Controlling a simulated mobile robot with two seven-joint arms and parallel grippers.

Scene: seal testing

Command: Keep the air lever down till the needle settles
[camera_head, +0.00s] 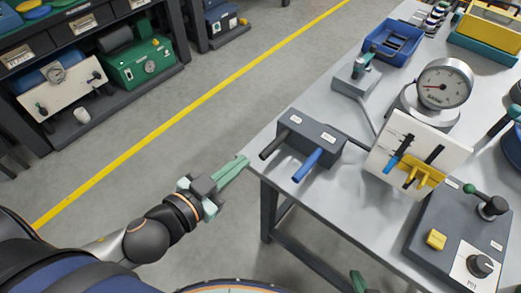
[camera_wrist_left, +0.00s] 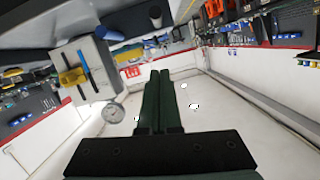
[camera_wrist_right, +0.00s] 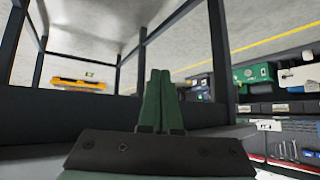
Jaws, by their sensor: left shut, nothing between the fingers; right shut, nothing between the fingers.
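A grey box (camera_head: 312,138) with a black-handled lever (camera_head: 274,145) and a blue-handled lever (camera_head: 307,165) stands at the table's near left corner. Its labels are too small to read, so I cannot tell which is the air lever. A round gauge (camera_head: 445,83) stands behind a white panel; its needle points left. My left gripper (camera_head: 245,161) is shut and empty, off the table's left edge, apart from both levers; its fingers also show in the left wrist view (camera_wrist_left: 158,75). My right gripper (camera_wrist_right: 159,75) is shut and empty, low beside the table frame.
The white panel (camera_head: 380,150) carries blue, black and yellow parts. A control box (camera_head: 425,235) with a green-knobbed lever (camera_head: 485,202) and a yellow button (camera_head: 436,239) sits at the near right. A blue bin (camera_head: 393,40) stands farther back. The floor left of the table is clear.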

